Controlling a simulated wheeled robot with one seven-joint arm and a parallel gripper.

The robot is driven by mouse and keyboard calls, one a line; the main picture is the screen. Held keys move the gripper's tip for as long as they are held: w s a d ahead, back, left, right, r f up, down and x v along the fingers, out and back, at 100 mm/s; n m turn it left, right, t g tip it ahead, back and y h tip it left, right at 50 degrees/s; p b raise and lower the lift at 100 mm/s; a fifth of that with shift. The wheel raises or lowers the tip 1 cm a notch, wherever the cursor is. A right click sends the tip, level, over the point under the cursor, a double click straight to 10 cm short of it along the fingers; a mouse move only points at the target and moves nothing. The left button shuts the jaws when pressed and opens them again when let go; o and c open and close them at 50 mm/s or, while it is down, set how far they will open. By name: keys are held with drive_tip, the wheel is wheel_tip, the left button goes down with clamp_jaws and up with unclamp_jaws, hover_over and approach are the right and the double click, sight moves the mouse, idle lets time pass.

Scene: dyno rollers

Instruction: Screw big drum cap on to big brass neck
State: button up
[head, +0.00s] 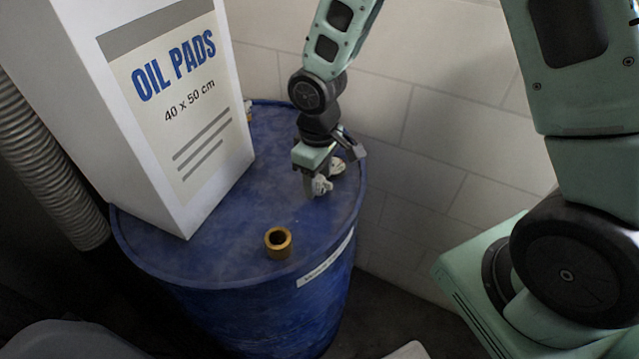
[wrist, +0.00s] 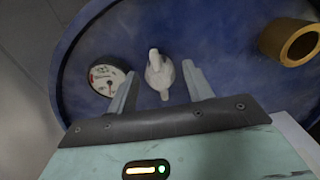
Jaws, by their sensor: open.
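A blue drum (head: 215,262) stands with its lid up. The big brass neck (head: 278,243), a short open ring, rises near the front edge of the lid; it also shows at the upper right of the wrist view (wrist: 291,42). A white cap with a raised wing grip (head: 321,186), seemingly the big drum cap, sits on the lid behind and right of the neck. In the wrist view the cap (wrist: 159,75) lies between my fingers, with gaps on both sides. My gripper (wrist: 161,72) is open over it.
A tall white OIL PADS box (head: 185,120) stands on the drum's left part. A round white gauge (wrist: 106,78) sits on the lid beside my left finger. A pale block wall (head: 440,130) is close behind. The lid between cap and neck is clear.

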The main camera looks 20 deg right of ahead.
sight(318, 178)
drive_tip(key=c, duration=0.9)
drive_tip(key=shift+r+p, duration=2.75)
drive_tip(key=shift+r, duration=0.3)
drive_tip(key=shift+c, duration=0.2)
